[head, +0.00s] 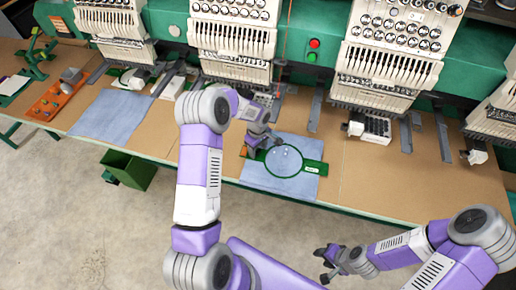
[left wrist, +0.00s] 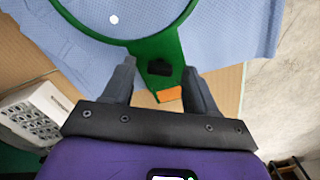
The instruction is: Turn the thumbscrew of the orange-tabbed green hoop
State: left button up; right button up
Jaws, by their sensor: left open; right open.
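The green hoop (head: 303,162) lies on a blue cloth (head: 257,176) at the front of the table, with a white label on its right arm. Its orange tab (head: 244,151) is at the left end; the tab also shows in the left wrist view (left wrist: 169,94). The dark thumbscrew (left wrist: 159,68) sits on the hoop's green bracket (left wrist: 160,46). My left gripper (head: 263,146) is open, its fingers on either side of the bracket and thumbscrew; contact cannot be told. My right gripper (head: 325,263) is open and empty, in front of the table over the floor.
Embroidery machine heads (head: 232,40) line the table's back, with grey arms reaching forward. Another blue cloth (head: 110,113) and an orange tray (head: 57,100) lie to the left. A green bin (head: 130,170) stands below the front edge. The brown tabletop right of the hoop (head: 375,180) is clear.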

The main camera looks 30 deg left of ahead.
pick_arm(q)
jog(key=shift+f, duration=0.25)
jog(key=c, duration=1.1)
jog(key=shift+o, duration=0.2)
